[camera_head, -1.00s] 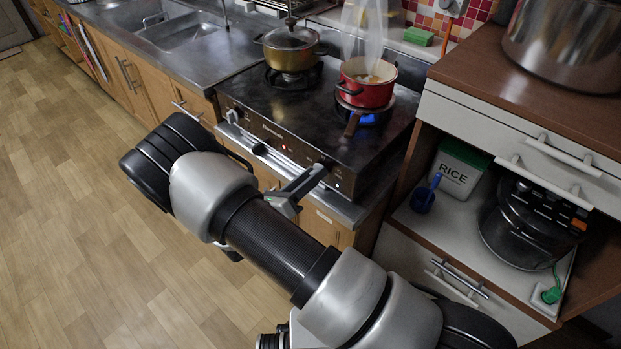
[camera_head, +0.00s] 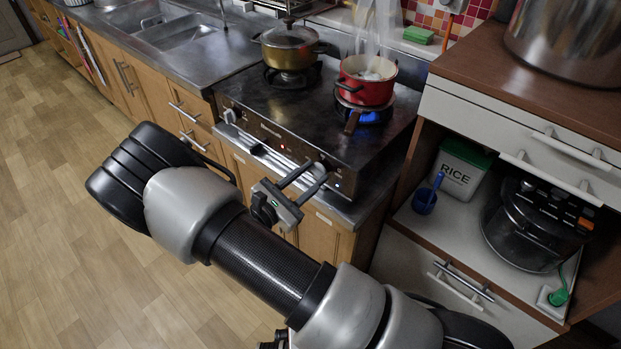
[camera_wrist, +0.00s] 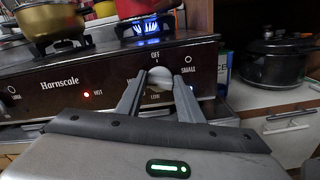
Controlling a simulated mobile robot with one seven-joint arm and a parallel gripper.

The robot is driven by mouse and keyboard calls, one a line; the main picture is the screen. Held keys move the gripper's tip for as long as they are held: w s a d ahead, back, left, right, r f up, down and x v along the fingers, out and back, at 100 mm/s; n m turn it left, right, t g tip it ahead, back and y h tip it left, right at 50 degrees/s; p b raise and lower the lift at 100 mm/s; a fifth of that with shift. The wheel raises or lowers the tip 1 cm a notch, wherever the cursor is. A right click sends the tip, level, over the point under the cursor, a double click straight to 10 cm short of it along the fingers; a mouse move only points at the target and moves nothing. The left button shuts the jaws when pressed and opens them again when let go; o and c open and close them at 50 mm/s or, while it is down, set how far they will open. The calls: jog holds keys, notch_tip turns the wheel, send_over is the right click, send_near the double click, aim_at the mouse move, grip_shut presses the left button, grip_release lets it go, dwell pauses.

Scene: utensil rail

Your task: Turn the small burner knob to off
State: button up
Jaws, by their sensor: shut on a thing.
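The small burner knob (camera_wrist: 158,86) is a pale round knob on the right of the stove's dark front panel, below the "OFF" mark and left of the "SMALL" mark. My gripper (camera_wrist: 158,90) is shut on it, with one finger on each side. In the head view, my gripper (camera_head: 321,171) reaches up to the panel's right end. The knob is mostly hidden there by the fingertips. A blue flame (camera_head: 368,117) burns under the red pot (camera_head: 367,91) on the right burner. The knob's pointer direction is too small to tell.
The stove (camera_head: 290,112) also carries a golden lidded pot (camera_head: 289,56) on the left. A wooden cabinet (camera_head: 545,38) with a rice box (camera_head: 461,171) and a black cooker (camera_head: 530,228) stands close on the right. The floor at left is clear.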

jog(key=m+b, duration=0.1)
jog(key=m, duration=0.2)
jog(key=shift+f+m, duration=0.15)
jog(key=shift+m, duration=0.25)
jog(key=m+b, duration=0.2)
jog(key=m, duration=0.1)
jog(key=shift+m, duration=0.3)
jog(key=m+b, duration=0.2)
jog(key=m, duration=0.1)
jog(key=shift+d+f+m, duration=0.1)
jog(key=shift+f+m, duration=0.05)
jog(key=shift+m, duration=0.15)
jog(key=shift+s+m+b, duration=0.1)
jog(key=shift+m+b, duration=0.8)
jog(key=shift+m, duration=1)
jog(key=o, duration=1.1)
jog(key=shift+c, duration=0.2)
